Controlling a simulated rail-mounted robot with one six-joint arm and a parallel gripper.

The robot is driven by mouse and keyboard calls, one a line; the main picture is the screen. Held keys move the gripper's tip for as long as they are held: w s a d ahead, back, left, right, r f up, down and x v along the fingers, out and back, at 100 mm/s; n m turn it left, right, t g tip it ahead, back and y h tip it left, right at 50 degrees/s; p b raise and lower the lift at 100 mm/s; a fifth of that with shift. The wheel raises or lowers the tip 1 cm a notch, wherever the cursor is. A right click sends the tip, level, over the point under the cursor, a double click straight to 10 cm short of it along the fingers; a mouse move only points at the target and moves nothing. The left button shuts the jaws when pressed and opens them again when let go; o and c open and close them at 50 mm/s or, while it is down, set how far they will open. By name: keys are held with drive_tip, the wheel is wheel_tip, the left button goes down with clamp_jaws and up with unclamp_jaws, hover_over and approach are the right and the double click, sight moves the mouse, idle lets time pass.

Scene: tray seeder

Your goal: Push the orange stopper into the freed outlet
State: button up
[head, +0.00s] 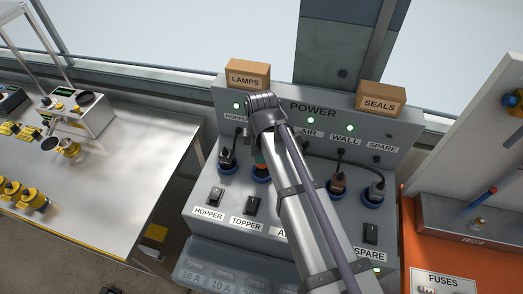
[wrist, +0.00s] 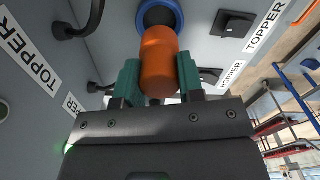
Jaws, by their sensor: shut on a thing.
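The orange stopper (wrist: 159,62) is held between the green fingers of my gripper (wrist: 160,82) in the wrist view. Its far end overlaps the lower part of the blue-ringed outlet (wrist: 161,12) in the TOPPER position. I cannot tell whether its tip has entered the outlet. In the head view, the outlet's blue ring (head: 260,176) shows just below my gripper (head: 258,160), between the HOPPER plug and my arm. My arm hides most of the stopper there.
A black plug (head: 227,157) sits in the HOPPER outlet, close to the left of my gripper. Plugs also fill the WALL (head: 338,183) and SPARE (head: 376,191) outlets. The TOPPER switch (head: 252,205) is below. LAMPS (head: 247,76) and SEALS (head: 381,96) boxes stand on top.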

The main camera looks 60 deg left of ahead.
drive_tip(key=shift+f+b, duration=2.05)
drive_tip(key=shift+f, duration=0.4)
drive_tip(key=shift+f+b, duration=0.65)
drive_tip(key=o, duration=1)
wheel_tip(320, 180, up, 11)
drive_tip(key=p, duration=1.1)
drive_tip(key=shift+r, duration=0.1)
drive_tip(key=shift+f, duration=0.2)
